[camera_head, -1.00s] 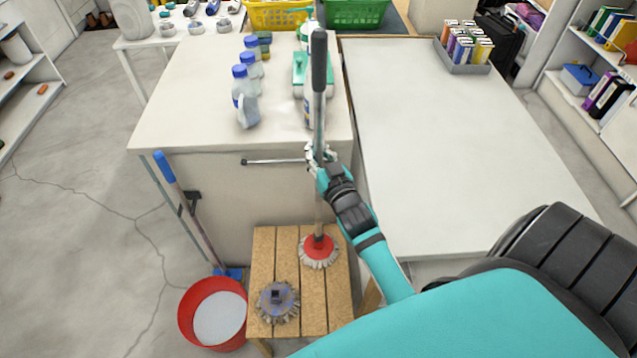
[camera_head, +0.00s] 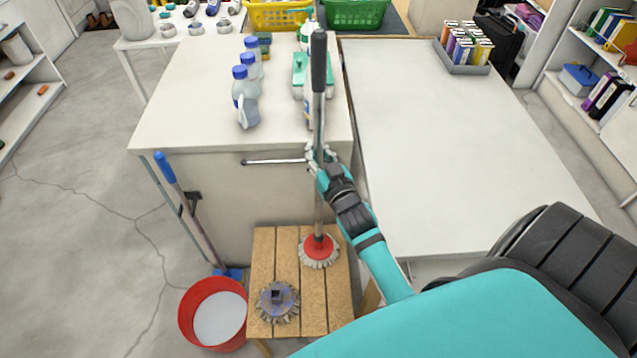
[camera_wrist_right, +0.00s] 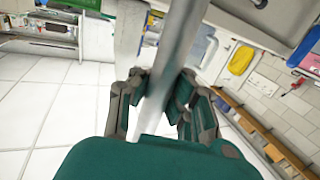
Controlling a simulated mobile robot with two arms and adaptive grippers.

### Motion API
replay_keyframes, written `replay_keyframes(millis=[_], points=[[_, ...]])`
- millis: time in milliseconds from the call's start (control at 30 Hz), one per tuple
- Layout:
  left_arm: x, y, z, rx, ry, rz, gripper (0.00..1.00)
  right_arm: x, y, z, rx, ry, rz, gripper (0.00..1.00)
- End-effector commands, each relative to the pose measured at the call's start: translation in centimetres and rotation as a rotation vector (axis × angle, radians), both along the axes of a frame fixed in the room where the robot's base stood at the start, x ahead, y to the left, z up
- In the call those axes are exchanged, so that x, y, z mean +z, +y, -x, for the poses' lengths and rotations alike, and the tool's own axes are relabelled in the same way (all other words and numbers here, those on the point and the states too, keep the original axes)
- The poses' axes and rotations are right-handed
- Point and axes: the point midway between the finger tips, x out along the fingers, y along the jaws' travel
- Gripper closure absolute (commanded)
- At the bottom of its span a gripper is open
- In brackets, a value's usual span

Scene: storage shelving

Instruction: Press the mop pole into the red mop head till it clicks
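The mop pole (camera_head: 318,110) is grey with a dark grip at its top and stands close to upright. Its lower end meets the red mop head (camera_head: 319,251), which sits with its pale strands on the slatted wooden stool; whether it is fully seated I cannot tell. My right gripper (camera_head: 319,158) is shut around the pole at mid height. In the right wrist view the pole (camera_wrist_right: 175,65) runs between the fingers of the gripper (camera_wrist_right: 163,95). A blue-grey mop head (camera_head: 277,301) lies on the stool to the left. My left gripper does not show.
The wooden stool (camera_head: 262,262) stands before a white cabinet with a bar handle (camera_head: 272,162). A red bucket (camera_head: 187,318) and a blue-handled broom (camera_head: 190,205) are at the left. Blue-capped bottles (camera_head: 246,100) stand on the cabinet. The white table (camera_head: 450,140) at right is mostly clear.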

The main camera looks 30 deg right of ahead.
Motion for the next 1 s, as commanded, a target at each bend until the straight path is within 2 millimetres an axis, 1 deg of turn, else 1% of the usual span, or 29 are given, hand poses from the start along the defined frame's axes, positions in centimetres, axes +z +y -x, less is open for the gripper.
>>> replay_keyframes(millis=[33,267,533,667,767,1000], points=[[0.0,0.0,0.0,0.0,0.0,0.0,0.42,-0.4,0.0,0.1,-0.001,0.01,-0.003,0.97],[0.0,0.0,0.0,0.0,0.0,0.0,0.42,-0.4,0.0,0.1,-0.001,0.009,-0.003,0.67],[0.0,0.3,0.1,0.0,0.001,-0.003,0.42,-0.4,0.0,0.2,-0.001,0.009,-0.003,0.67],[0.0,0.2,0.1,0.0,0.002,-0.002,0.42,-0.4,0.2,1.1,-0.001,0.01,-0.003,0.67],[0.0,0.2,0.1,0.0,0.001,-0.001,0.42,-0.4,0.6,2.8,-0.001,0.011,-0.003,0.67],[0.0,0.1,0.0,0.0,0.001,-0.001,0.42,-0.2,1.6,7.9,-0.002,0.013,-0.004,0.67]])
